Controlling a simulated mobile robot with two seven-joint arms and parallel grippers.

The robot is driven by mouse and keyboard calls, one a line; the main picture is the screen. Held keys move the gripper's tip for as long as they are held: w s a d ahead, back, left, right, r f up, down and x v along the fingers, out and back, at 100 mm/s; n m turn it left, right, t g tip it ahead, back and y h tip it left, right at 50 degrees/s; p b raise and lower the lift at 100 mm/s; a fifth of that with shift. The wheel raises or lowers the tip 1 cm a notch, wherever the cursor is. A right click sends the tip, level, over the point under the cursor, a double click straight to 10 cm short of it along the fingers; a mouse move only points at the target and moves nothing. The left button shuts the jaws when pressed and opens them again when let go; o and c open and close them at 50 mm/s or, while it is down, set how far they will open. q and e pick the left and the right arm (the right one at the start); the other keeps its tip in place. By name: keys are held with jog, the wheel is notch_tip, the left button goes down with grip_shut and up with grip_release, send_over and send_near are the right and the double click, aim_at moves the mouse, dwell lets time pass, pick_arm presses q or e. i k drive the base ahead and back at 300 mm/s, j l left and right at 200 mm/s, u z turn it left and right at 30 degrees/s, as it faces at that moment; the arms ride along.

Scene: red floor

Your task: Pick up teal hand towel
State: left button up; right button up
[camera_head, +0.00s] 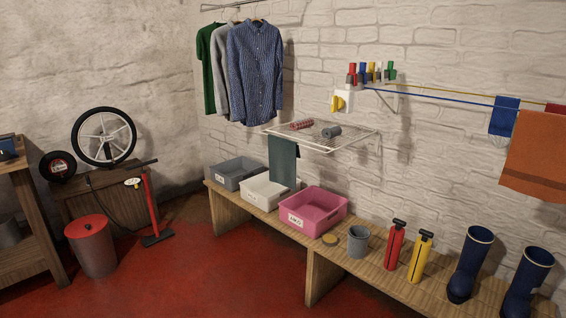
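A teal hand towel (283,161) hangs down from the front left part of a white wire drying rack (345,144) on the brick wall. Its lower end hangs close to the white bin and the pink bin on the bench below. I cannot tell whether it touches them. Neither of my grippers shows in the head view.
A long wooden bench (373,272) carries a grey bin (233,172), a white bin (262,191), a pink bin (312,211), a grey cup, pumps and blue boots. Shirts (255,70) hang above. A red-lidded can (92,246) stands left. The red floor before the bench is clear.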

aim_at(283, 153)
jog(key=i+j+z, duration=0.1)
jog(key=i+j, duration=0.2)
jog(key=i+j+z, duration=0.15)
jog(key=i+j, duration=0.2)
jog(key=i+j+z, duration=0.1)
jog(key=i+j, duration=0.3)
jog(key=i+j+z, duration=0.15)
jog(key=i+j, duration=0.2)
jog(key=i+j+z, duration=0.1)
jog(key=i+j, duration=0.2)
jog(key=j, duration=0.2)
jog(key=i+j+z, duration=0.15)
jog(key=j, duration=0.3)
jog(key=i, duration=0.1)
